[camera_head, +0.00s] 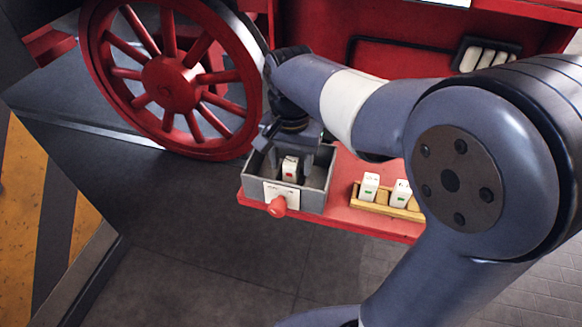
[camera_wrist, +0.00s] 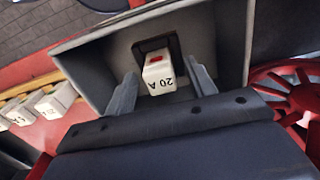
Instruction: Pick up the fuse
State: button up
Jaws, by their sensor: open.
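A white fuse with a red mark (camera_head: 290,168) stands inside a small grey box (camera_head: 316,198) on the red shelf. In the wrist view the fuse (camera_wrist: 159,73) reads "20 A" and sits in a dark socket at the back of the box (camera_wrist: 95,68). My gripper (camera_wrist: 163,88) is open, with one finger on each side of the fuse and gaps between them and it. In the head view my gripper (camera_head: 291,150) reaches down into the box from above and behind, partly hiding its inside.
A wooden rack (camera_head: 385,204) with white, green-marked fuses (camera_head: 370,186) stands right of the box on the red shelf (camera_head: 350,221). A red knob (camera_head: 278,206) sticks out of the box front. A red spoked wheel (camera_head: 170,84) stands close on the left.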

aim_at(291, 161)
jog(key=c, duration=1.1)
jog(key=shift+r, duration=0.1)
notch_tip(291, 161, up, 10)
jog(key=shift+f+b, duration=0.1)
jog(key=shift+b, duration=0.3)
